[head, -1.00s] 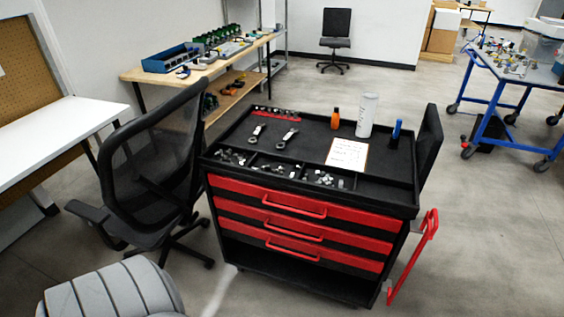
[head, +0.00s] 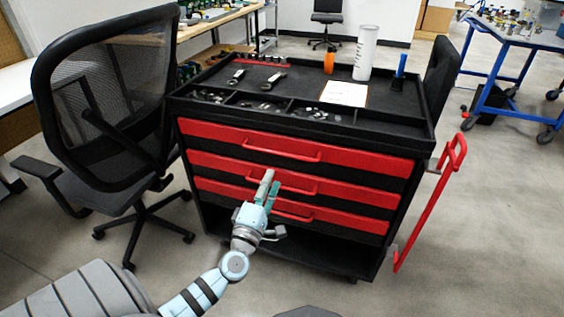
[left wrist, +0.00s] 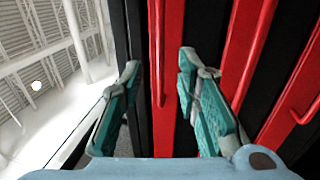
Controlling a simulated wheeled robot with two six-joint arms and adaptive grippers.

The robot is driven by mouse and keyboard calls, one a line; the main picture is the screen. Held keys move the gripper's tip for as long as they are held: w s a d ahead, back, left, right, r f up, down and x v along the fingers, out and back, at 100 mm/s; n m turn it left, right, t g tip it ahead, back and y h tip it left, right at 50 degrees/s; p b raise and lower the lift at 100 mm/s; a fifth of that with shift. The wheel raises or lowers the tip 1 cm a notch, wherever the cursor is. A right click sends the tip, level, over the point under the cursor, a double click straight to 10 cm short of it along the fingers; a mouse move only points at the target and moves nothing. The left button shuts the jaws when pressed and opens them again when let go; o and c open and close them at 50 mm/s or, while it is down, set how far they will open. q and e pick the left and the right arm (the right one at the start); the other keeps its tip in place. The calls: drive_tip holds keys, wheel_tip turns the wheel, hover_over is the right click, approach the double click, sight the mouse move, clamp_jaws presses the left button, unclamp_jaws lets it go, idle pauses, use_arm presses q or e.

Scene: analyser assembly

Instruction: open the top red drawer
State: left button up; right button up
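The black cart has a top red drawer (head: 235,139) that is shut, with a red bar handle (head: 281,152) across its front. In the left wrist view the top drawer front (left wrist: 173,80) runs upright, and its handle (left wrist: 157,50) lies between my fingers in the picture. My left gripper (head: 269,186) is open and empty, its fingertips in front of the drawers; it also shows in the left wrist view (left wrist: 160,90). I cannot tell the gap to the handle. My right gripper is not in view.
Two more red drawers with handles (head: 290,185) sit below. Tools and a white cylinder (head: 364,52) stand on the cart top (head: 310,88). A black office chair (head: 100,110) is close on the left. A red side handle (head: 430,205) sticks out right.

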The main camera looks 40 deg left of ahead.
sight(282, 153)
use_arm(q)
drive_tip(key=b+x, duration=0.1)
drive_tip(key=x, duration=1)
drive_tip(key=shift+b, duration=0.3)
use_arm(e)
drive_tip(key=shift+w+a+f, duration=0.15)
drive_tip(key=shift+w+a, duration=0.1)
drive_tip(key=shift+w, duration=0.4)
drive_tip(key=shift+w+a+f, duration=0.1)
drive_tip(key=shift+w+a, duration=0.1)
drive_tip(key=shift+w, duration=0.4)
use_arm(q)
clamp_jaws()
